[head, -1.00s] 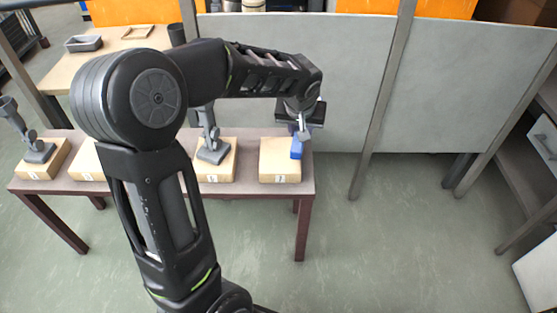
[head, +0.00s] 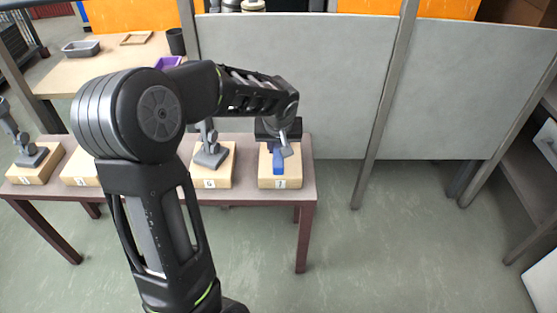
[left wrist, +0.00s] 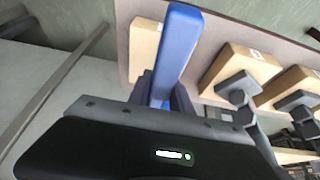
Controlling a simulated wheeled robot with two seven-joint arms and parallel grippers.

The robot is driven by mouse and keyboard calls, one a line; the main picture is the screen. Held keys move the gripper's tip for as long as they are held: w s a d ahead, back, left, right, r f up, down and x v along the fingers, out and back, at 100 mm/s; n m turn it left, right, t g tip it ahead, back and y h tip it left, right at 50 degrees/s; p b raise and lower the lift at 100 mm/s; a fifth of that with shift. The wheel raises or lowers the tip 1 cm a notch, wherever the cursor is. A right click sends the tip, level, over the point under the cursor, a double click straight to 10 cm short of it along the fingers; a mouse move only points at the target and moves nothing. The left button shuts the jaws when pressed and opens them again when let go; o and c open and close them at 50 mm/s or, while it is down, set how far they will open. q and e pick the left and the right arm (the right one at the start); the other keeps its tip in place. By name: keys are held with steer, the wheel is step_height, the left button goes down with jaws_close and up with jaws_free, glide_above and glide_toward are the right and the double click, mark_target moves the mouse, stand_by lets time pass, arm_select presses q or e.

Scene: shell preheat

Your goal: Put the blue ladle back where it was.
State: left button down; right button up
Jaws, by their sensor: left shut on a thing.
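My left gripper (head: 278,138) is shut on the blue ladle (head: 278,160) at the right end of the table. In the head view the ladle shows as a short blue piece over the rightmost wooden block (head: 294,170). I cannot tell whether it touches the block. In the left wrist view the blue ladle (left wrist: 178,45) sticks out from between the dark fingers (left wrist: 163,95), with a wooden block (left wrist: 143,50) behind it. The part of the ladle between the fingers is hidden. My right gripper is not in view.
A wooden block (head: 215,180) to the left bears a grey upright tool (head: 210,152). Another such block (head: 40,172) with a grey tool stands at the far left. A grey partition (head: 300,80) rises behind the table. Open floor (head: 400,250) lies to the right.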

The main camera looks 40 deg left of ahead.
arm_select(q)
steer(key=shift+f+b, duration=0.55)
steer(key=shift+f, duration=1.9)
steer(key=shift+f, duration=0.2)
steer(key=c, duration=1.2)
jaws_free()
steer(key=shift+o, duration=0.2)
steer(key=shift+r, duration=0.1)
steer(key=shift+r, duration=0.2)
steer(key=p+v, duration=0.2)
steer(key=v, duration=0.9)
steer(key=shift+s+d+r, duration=0.15)
steer(key=shift+s+r, duration=0.05)
steer(key=shift+r, duration=0.15)
